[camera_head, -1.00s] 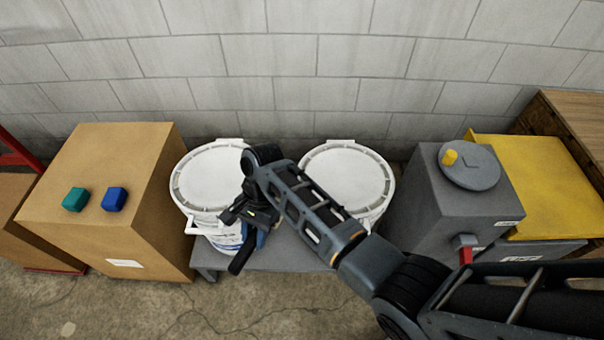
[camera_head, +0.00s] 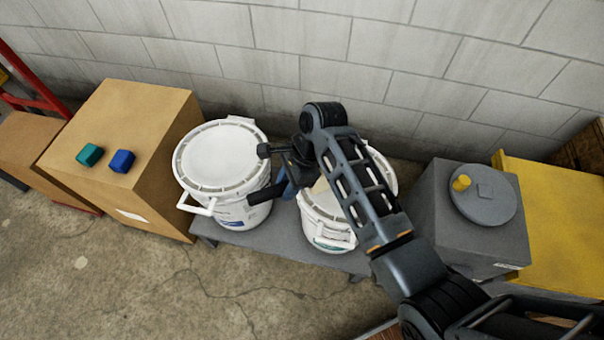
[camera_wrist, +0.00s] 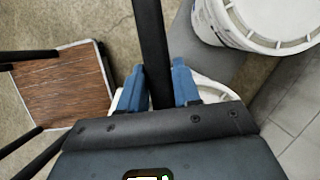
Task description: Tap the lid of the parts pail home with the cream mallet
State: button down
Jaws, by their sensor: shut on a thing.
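My gripper (camera_head: 287,188) is over the gap between two white pails. It is shut on a dark handle (camera_head: 264,196), which points left, in front of the left pail. In the wrist view the dark handle (camera_wrist: 151,50) runs between the blue fingers (camera_wrist: 156,85). A small cream patch (camera_head: 319,186), perhaps the mallet's head, shows beside the gripper; most of it is hidden. The left pail (camera_head: 243,212) has a white lid (camera_head: 220,158) on top. The right pail (camera_head: 322,228) is partly covered by my arm, as is its top. I cannot tell whether either lid is fully seated.
Both pails stand on a low grey bench (camera_head: 285,247) against the block wall. A cardboard box (camera_head: 150,130) with teal and blue blocks stands left. A grey box (camera_head: 450,235) with a round lid and a yellow bin (camera_head: 560,230) stand right. A wood-topped stand (camera_wrist: 62,88) shows in the wrist view.

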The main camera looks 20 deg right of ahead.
jog(key=shift+f+b, duration=2.25)
jog(key=shift+b, duration=0.5)
notch_tip(320, 180, down, 4)
jog(key=shift+r+b, duration=0.1)
jog(key=shift+b, duration=0.55)
notch_tip(320, 180, up, 4)
jog(key=p, duration=0.4)
jog(key=shift+f+p, duration=0.25)
jog(key=shift+p, duration=0.05)
